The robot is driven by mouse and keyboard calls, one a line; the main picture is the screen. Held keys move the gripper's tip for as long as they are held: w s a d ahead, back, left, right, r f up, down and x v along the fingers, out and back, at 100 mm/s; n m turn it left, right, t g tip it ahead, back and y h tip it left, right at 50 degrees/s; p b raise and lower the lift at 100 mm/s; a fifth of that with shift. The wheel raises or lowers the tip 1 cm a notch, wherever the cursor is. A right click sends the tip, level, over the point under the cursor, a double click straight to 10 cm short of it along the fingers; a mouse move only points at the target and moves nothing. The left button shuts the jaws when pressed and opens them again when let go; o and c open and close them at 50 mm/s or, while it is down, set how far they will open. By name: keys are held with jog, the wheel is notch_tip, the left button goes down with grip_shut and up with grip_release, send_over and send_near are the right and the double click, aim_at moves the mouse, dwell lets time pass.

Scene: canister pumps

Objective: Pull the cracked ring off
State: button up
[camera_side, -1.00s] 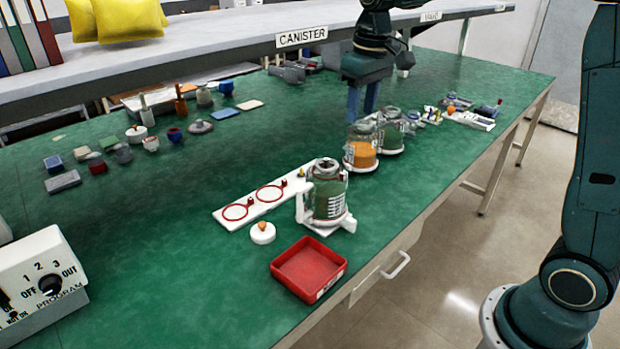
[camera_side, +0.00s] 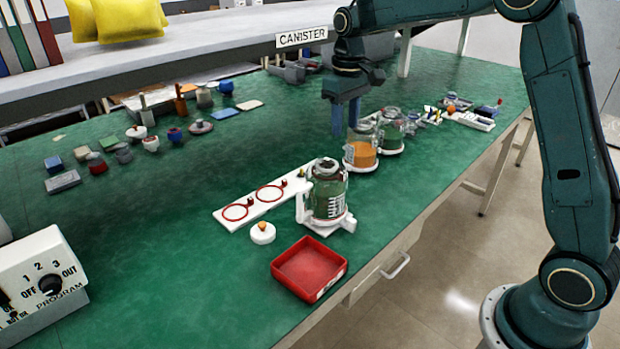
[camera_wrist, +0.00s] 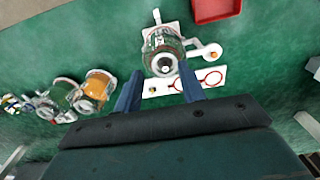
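A glass canister (camera_side: 330,198) with green contents stands upright in a white holder on the green bench; it also shows in the wrist view (camera_wrist: 160,45). A white strip (camera_side: 252,208) beside it carries two red rings, a front one (camera_side: 235,212) and a back one (camera_side: 270,193). I cannot make out a crack on either, and no separate ring on the canister's top is clear. My gripper (camera_side: 346,128) is open and empty, above the bench behind the canister. In the wrist view its fingers (camera_wrist: 160,88) stand apart, with the canister beyond them.
A white lid with an orange knob (camera_side: 263,234) and a red tray (camera_side: 309,268) lie in front. An orange-filled jar (camera_side: 361,155) and a green-filled jar (camera_side: 390,133) stand near my gripper. A control box (camera_side: 45,285) is at left.

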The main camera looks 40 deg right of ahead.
aim_at(342, 171)
notch_tip(342, 171, down, 12)
jog(key=shift+f, duration=0.15)
dwell(0.5)
grip_shut()
jog(key=shift+r, duration=3.75)
dwell(2.7)
